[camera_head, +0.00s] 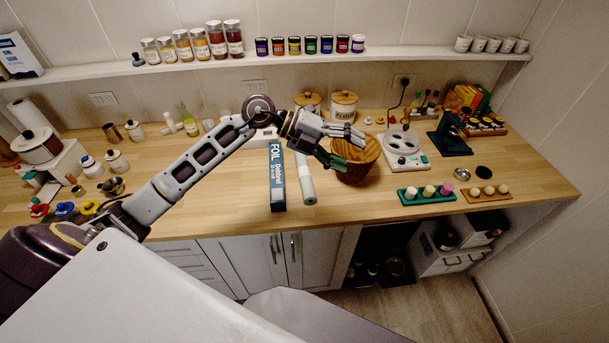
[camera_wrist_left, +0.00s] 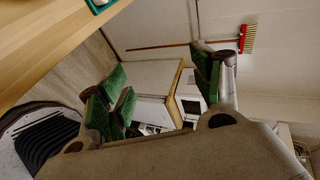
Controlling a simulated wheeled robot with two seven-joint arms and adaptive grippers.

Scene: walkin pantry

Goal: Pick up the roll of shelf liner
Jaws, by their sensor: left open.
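A pale grey-green roll (camera_head: 306,184), which looks like the shelf liner, lies on the wooden counter just right of the blue foil box (camera_head: 277,180). It points roughly toward the counter's front edge, and its far end is near my arm. My left gripper (camera_head: 352,150) is open and empty, to the right of the roll and in front of or over the woven basket (camera_head: 359,170). Its green-padded fingers (camera_wrist_left: 158,92) are spread apart in the left wrist view, with nothing between them; the roll is not visible there. My right gripper is not in view.
The counter (camera_head: 230,205) is clear left of the foil box and in front of the roll. A white appliance (camera_head: 404,150) and a green rack (camera_head: 427,194) stand right of the basket. Canisters (camera_head: 343,105) stand behind; a jar shelf (camera_head: 290,58) runs above.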

